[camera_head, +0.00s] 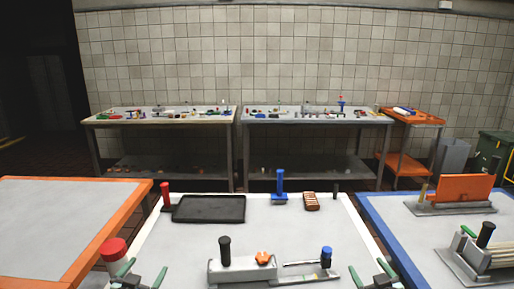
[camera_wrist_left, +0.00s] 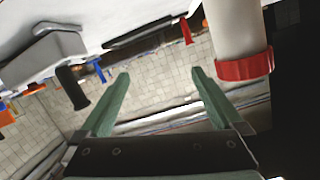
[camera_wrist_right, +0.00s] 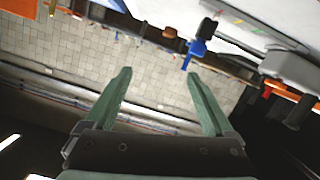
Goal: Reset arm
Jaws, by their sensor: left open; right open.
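My left gripper (camera_head: 142,273) is at the near left edge of the white table (camera_head: 185,246). Its green fingers are apart with nothing between them, as the left wrist view (camera_wrist_left: 160,75) shows. A white cylinder with a red cap (camera_head: 113,248) stands just left of it. My right gripper (camera_head: 368,272) is at the near right of the same table. Its fingers are apart and empty in the right wrist view (camera_wrist_right: 158,75). Both grippers are partly cut off by the bottom of the head view.
Between the grippers are a grey fixture with a black handle (camera_head: 224,248), an orange piece (camera_head: 262,258) and a blue-topped item (camera_head: 326,254). Farther back are a black tray (camera_head: 208,208), red handle (camera_head: 166,197), blue-handled tool (camera_head: 280,185) and brown block (camera_head: 311,201). Side tables flank both sides.

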